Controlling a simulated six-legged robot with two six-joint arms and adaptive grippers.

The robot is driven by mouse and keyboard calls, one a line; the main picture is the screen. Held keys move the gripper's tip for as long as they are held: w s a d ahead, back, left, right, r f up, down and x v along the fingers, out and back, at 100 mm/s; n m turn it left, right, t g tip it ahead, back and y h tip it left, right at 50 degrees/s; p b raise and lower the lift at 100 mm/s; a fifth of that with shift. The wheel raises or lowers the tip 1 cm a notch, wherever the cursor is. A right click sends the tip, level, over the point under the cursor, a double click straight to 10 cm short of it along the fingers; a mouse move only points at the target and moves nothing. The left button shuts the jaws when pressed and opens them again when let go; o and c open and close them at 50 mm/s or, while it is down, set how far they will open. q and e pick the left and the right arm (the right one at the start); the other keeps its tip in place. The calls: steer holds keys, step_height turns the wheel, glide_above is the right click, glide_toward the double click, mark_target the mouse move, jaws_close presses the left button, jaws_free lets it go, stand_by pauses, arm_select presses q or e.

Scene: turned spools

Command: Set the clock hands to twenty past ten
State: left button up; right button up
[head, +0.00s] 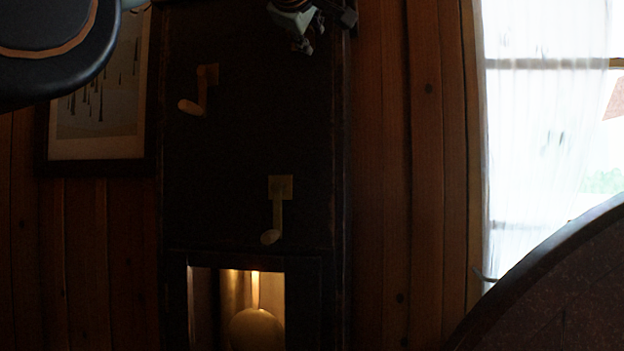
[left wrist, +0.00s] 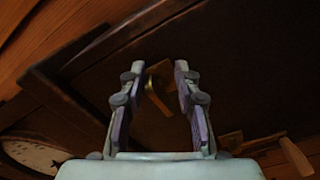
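The tall dark clock case (head: 250,130) stands upright in the head view. Its front carries an orange-brown crank (head: 203,90) at upper left and a dull brass crank (head: 277,212) lower right. My left gripper (head: 308,38) is at the top edge, beside the case's upper right. In the left wrist view its fingers (left wrist: 160,67) are apart, with a brass crank (left wrist: 157,88) showing in the gap beyond them; contact cannot be told. A pale dial (left wrist: 34,154) is partly visible at lower left; its hands are not readable. Another crank (left wrist: 295,156) shows at lower right. My right gripper is not visible.
A lit window in the case shows a brass pendulum (head: 257,328). A framed picture (head: 100,110) hangs on the plank wall to the left. A bright curtained window (head: 545,130) and a dark, round-edged surface (head: 560,290) are at right.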

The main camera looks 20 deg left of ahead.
arm_select(q)
steer(key=s+d+m+b, duration=0.1)
steer(key=s+m+b, duration=0.5)
steer(key=s+b, duration=0.1)
steer(key=shift+s+d+f, duration=0.15)
steer(key=shift+s+f, duration=0.25)
steer(key=shift+s, duration=0.05)
stand_by(0.3)
